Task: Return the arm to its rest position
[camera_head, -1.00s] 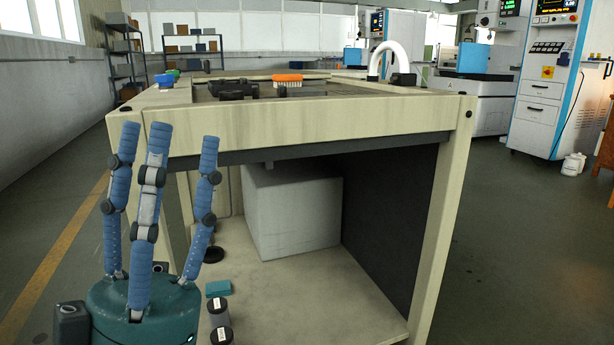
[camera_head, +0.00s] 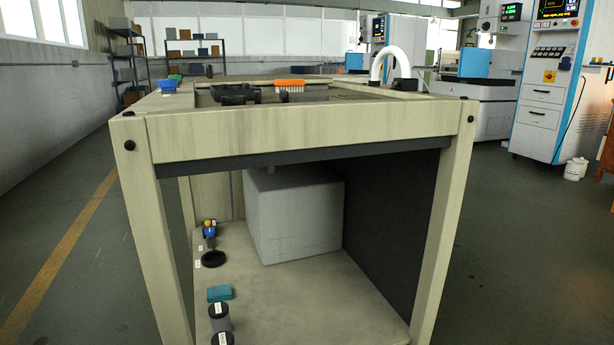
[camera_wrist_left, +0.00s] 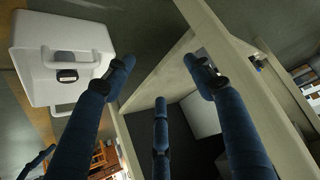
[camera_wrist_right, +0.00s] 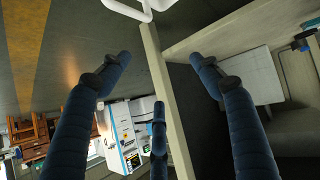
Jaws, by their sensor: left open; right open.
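My left gripper (camera_wrist_left: 160,85) shows in the left wrist view with its blue segmented fingers spread wide and nothing between them. My right gripper (camera_wrist_right: 160,80) shows in the right wrist view, also spread open and empty. Neither gripper nor arm is in the head view. The beige workbench (camera_head: 300,130) stands straight ahead in the head view. Its frame also shows behind the fingers in both wrist views, and I cannot tell the exact gap to it.
On the bench top lie an orange brush (camera_head: 290,84), a black fixture (camera_head: 236,95) and a blue item (camera_head: 166,82). A large grey box (camera_head: 295,215) and a teal block (camera_head: 220,293) sit on the lower shelf. A white case (camera_wrist_left: 62,60) is near the left gripper. Floor right is open.

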